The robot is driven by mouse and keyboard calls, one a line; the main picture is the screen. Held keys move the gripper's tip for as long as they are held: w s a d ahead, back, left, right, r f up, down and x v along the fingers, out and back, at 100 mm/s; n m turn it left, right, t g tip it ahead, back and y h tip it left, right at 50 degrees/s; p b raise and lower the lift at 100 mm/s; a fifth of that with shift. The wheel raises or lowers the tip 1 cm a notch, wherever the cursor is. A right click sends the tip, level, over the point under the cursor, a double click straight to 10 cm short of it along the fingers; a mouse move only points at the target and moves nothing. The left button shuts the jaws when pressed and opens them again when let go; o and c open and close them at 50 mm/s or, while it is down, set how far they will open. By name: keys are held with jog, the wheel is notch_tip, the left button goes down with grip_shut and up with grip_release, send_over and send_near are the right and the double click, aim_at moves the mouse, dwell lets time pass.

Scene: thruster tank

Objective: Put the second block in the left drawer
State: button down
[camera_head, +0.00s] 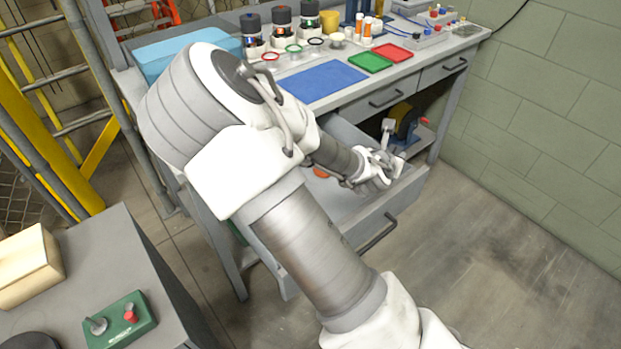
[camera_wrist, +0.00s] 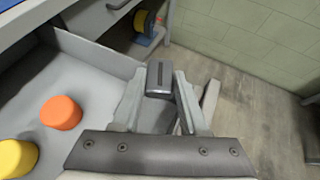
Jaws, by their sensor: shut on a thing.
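My gripper (camera_head: 384,168) is shut on a dark grey block (camera_wrist: 160,79), which sits between the two fingertips in the wrist view. The block and gripper are over the right part of the open left drawer (camera_head: 345,222); the gap between block and drawer floor cannot be judged. The drawer also shows in the wrist view (camera_wrist: 85,88), pulled well out from the bench. An orange round piece (camera_wrist: 61,112) and a yellow round piece (camera_wrist: 17,158) lie on its floor, left of the gripper. In the head view my arm hides much of the drawer.
The bench top (camera_head: 425,62) holds a blue mat (camera_head: 324,81), a green tray (camera_head: 370,62), a red tray (camera_head: 393,53) and several bottles. Closed drawers (camera_head: 387,97) sit under it. A blue and yellow device (camera_head: 404,122) stands on the lower shelf. Floor in front is clear.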

jog(key=w+a+f+b, duration=0.1)
jog(key=w+a+f, duration=0.1)
jog(key=a, duration=0.1)
jog(key=w+a+f+b, duration=0.1)
jog(key=w+a+f, duration=0.1)
jog(key=w, duration=0.1)
jog(key=w+a+f+b, duration=0.1)
jog(key=w+a+f, duration=0.1)
jog(key=a+f, duration=0.1)
jog(key=shift+w+a, duration=0.25)
jog(key=shift+a, duration=0.05)
jog(key=shift+f+b, duration=0.8)
jog(key=shift+f, duration=1.15)
jog(key=shift+f, duration=0.15)
jog(key=c, duration=0.7)
grip_release()
jog(key=shift+s+a+r, duration=0.15)
jog(key=shift+r, duration=0.1)
jog(key=p+v, duration=0.3)
jog(key=v, duration=0.8)
jog(key=shift+s+r+p, duration=0.2)
jog(key=shift+p, duration=0.15)
